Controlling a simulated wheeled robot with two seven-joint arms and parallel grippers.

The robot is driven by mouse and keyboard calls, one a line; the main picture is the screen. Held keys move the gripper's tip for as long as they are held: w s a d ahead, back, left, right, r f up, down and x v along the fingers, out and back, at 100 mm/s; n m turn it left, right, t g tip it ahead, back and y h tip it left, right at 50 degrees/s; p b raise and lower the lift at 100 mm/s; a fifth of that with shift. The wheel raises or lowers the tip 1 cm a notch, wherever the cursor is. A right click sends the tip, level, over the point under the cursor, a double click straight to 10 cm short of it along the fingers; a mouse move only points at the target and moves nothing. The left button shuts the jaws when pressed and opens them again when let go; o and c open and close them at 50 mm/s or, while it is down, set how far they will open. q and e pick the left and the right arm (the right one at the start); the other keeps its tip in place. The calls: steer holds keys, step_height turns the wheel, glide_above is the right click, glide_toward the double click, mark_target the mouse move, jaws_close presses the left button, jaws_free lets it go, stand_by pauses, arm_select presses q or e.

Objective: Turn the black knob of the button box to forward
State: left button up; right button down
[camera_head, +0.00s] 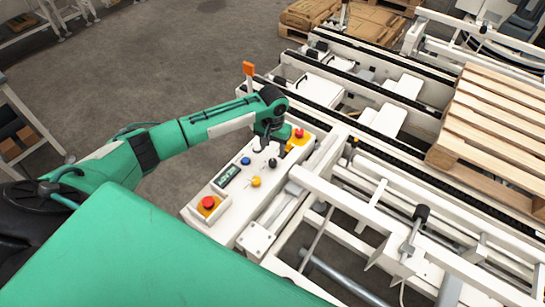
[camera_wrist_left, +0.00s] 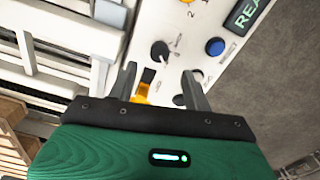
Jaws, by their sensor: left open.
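The button box (camera_head: 238,219) is a white panel at the middle of the head view. Its black knob (camera_head: 272,163) also shows in the left wrist view (camera_wrist_left: 160,50), just beyond my fingertips, with a light pointer mark. My left gripper (camera_head: 263,146) is open over the far part of the panel. In the left wrist view its two fingers (camera_wrist_left: 158,72) stand apart with nothing held, and the knob looks clear of them. The right finger partly hides another dark control. My right gripper is not in view.
White conveyor frames and a wooden pallet (camera_head: 490,130) stand to the right.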

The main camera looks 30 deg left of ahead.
arm_select(q)
step_height(320, 180, up, 7)
steer(key=shift+b, duration=0.4)
steer(key=shift+s+f, duration=0.1)
steer(key=shift+f, duration=0.05)
